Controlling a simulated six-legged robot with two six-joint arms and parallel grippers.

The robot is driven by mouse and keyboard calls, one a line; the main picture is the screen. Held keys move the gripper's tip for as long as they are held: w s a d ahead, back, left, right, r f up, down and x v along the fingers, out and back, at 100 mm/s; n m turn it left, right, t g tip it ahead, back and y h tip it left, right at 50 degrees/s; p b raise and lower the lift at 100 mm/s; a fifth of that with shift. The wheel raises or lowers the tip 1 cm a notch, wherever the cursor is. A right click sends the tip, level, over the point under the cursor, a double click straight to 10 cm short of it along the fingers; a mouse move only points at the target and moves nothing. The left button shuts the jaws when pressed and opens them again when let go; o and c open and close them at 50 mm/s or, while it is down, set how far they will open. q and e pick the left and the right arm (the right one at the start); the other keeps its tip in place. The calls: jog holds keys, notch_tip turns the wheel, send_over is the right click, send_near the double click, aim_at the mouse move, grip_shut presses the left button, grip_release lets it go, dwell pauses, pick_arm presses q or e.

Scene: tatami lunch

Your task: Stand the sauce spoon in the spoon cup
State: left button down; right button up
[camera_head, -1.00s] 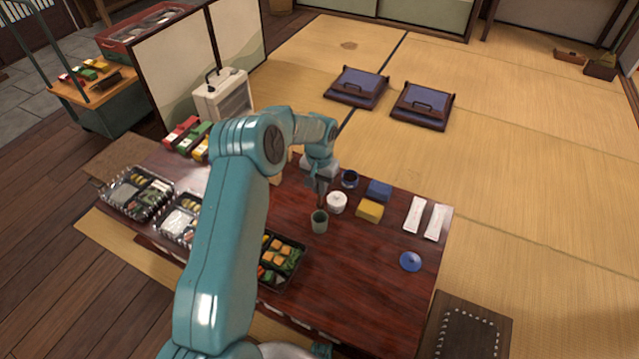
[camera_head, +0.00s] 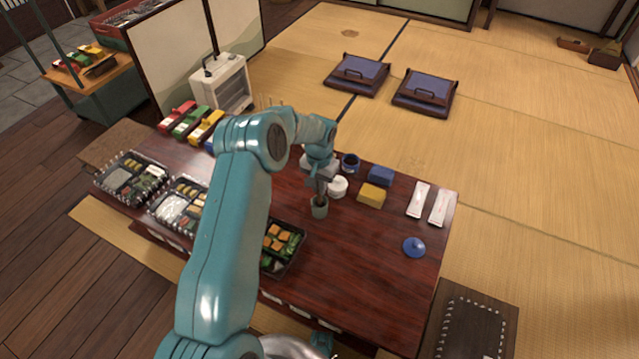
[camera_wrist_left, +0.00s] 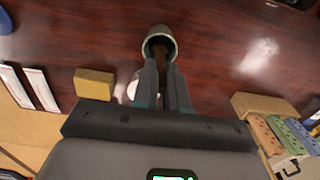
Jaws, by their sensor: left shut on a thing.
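The spoon cup is a small grey-green cup (camera_head: 319,210) standing upright on the dark red table; in the left wrist view the cup (camera_wrist_left: 160,38) shows its open mouth just beyond my fingertips. My left gripper (camera_head: 318,192) is directly above this cup, pointing down. In the left wrist view my left gripper (camera_wrist_left: 165,75) is shut on the brown sauce spoon (camera_wrist_left: 161,62). The spoon's lower end appears to be within the cup's mouth; how deep it reaches is hidden. My right gripper is not in view.
A white pot (camera_head: 338,187) stands close right of the cup, with a dark blue cup (camera_head: 350,163) behind. Yellow (camera_head: 371,196) and blue (camera_head: 381,175) blocks lie further right. A bento box (camera_head: 283,245) is at front left. Bare table surrounds the blue lid (camera_head: 414,247).

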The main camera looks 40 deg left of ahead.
pick_arm(q)
jog(key=c, duration=1.1)
grip_release()
jog(key=shift+r, duration=0.15)
notch_tip(320, 180, up, 16)
jog(key=p, duration=0.4)
jog(key=shift+s, duration=0.15)
